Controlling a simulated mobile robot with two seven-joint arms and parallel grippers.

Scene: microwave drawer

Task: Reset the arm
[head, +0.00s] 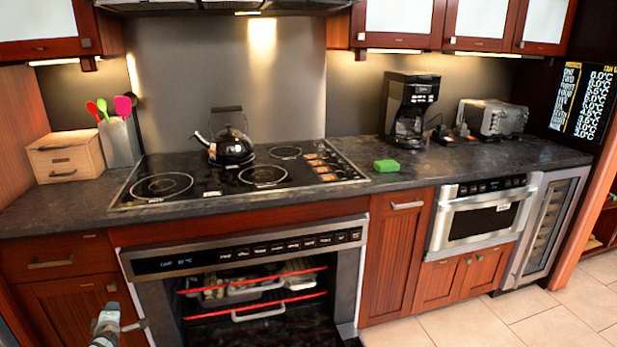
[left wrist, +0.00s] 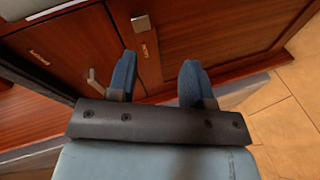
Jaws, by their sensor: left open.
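My left gripper (head: 122,322) shows at the lower left of the head view, low in front of the dark red cabinet doors. In the left wrist view my left gripper (left wrist: 157,76) has its two blue fingers spread apart, with nothing between them. Beyond the fingers are a red-brown cabinet front (left wrist: 210,30) and metal handles. I cannot tell whether a finger touches the cabinet. My right gripper is in neither view.
The oven (head: 250,250) at the centre shows its inside, with racks and trays. The microwave drawer (head: 482,220) is at the right and looks shut. A kettle (head: 232,146), a green sponge (head: 387,166) and a coffee maker (head: 409,105) stand above. Tiled floor (head: 470,317) is clear at lower right.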

